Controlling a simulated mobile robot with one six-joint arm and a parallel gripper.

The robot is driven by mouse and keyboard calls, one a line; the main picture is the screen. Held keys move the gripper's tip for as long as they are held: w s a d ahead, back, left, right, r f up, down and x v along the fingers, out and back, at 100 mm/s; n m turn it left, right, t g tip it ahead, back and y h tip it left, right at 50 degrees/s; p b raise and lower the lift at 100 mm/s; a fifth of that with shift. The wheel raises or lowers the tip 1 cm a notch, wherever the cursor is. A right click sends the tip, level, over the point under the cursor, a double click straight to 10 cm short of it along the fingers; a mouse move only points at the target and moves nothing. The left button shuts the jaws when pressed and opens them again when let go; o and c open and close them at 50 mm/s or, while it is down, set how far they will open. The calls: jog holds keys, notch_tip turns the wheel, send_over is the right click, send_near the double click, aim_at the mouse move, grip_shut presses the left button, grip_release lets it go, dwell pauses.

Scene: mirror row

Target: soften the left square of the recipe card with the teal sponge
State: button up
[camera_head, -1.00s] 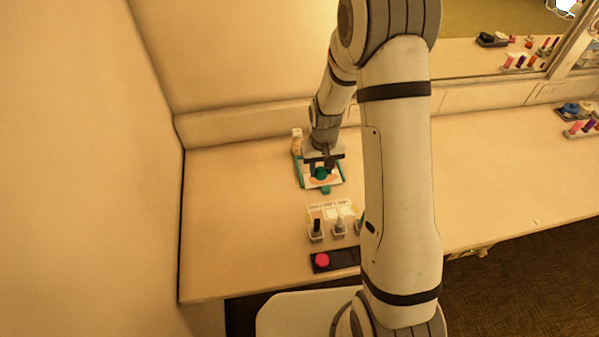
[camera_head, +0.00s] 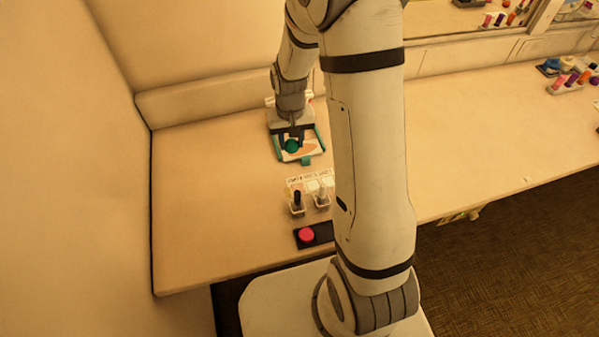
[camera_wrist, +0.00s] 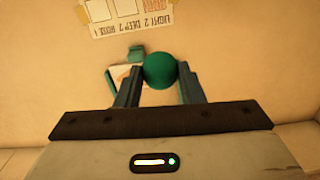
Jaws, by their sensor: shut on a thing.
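My gripper (camera_head: 292,141) is shut on the round teal sponge (camera_wrist: 160,70), which sits between its fingers in the wrist view. The sponge also shows in the head view (camera_head: 292,146), over a pale board with teal edges (camera_head: 320,139). I cannot tell whether the sponge touches the board. The recipe card (camera_wrist: 125,18) lies apart from the sponge, at the top of the wrist view, with pale squares and printed text upside down and its far part cut off. In the head view the card (camera_head: 308,183) is partly hidden by small bottles and my arm.
Small bottles in clear holders, one dark-topped (camera_head: 297,202) and one pale (camera_head: 321,197), stand at the card's front edge. A red round thing (camera_head: 306,235) sits on a dark tray in front. Counter to the left is clear; a wall bounds it. More cosmetics (camera_head: 566,78) stand far right.

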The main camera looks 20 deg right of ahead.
jog(key=shift+m, duration=0.6)
jog(key=shift+s+f+b, duration=0.8)
jog(key=shift+f+b, duration=0.85)
jog(key=shift+b, duration=0.45)
jog(key=shift+s+f+b, duration=0.8)
jog(key=shift+f+b, duration=0.8)
jog(key=shift+b, duration=0.45)
jog(key=shift+s+f+b, duration=0.8)
jog(key=shift+f+b, duration=0.85)
jog(key=shift+b, duration=0.45)
jog(key=shift+f+b, duration=0.4)
jog(key=shift+f, duration=0.15)
